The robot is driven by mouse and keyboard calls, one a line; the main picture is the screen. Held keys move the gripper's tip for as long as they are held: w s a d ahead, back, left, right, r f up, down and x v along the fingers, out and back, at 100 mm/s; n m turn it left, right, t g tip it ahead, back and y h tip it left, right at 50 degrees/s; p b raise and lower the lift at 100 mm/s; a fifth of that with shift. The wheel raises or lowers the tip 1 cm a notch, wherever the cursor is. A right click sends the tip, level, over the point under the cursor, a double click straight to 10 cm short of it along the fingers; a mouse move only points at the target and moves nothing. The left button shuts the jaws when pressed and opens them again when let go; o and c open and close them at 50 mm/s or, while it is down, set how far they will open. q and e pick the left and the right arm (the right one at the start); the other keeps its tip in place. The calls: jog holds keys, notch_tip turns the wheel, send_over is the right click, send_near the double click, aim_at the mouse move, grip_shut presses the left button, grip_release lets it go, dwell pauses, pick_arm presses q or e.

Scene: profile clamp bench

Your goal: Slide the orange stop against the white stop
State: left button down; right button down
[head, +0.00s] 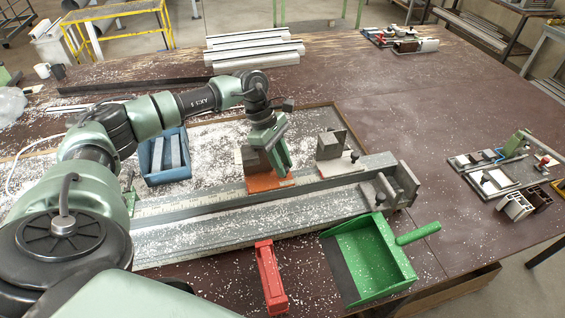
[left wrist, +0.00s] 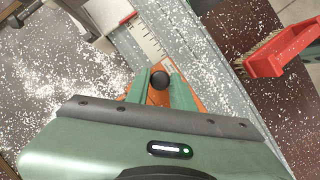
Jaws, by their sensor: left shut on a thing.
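The orange stop (head: 262,185) is an orange plate with a dark grey block, sitting on the long metal profile rail (head: 185,208). My left gripper (head: 281,165) is over it from above. In the left wrist view its green fingers (left wrist: 160,86) are shut on the stop's round black knob (left wrist: 160,79), with orange showing beneath. The white stop (head: 338,166), a white plate with a grey block, stands farther right on the rail. A gap separates the two stops, and a ruled scale (left wrist: 148,38) shows between them in the left wrist view. My right gripper is not in view.
A grey end block (head: 390,187) stands at the rail's right end. A green dustpan (head: 370,258) and a red brush (head: 270,278) lie in front of the rail. A blue bin (head: 165,157) is behind it. Pale chips litter the bench.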

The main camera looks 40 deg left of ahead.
pick_arm(q)
jog(key=shift+w+d+b, duration=0.2)
jog(key=shift+w+b, duration=0.1)
jog(key=w+d+b, duration=0.3)
jog(key=w+d, duration=0.2)
jog(key=shift+w+b, duration=0.35)
jog(key=shift+b, duration=0.05)
jog(key=shift+s+a+r, duration=0.1)
jog(key=shift+s+r, duration=0.05)
jog(key=c, duration=1.2)
grip_release()
jog(key=shift+c, duration=0.2)
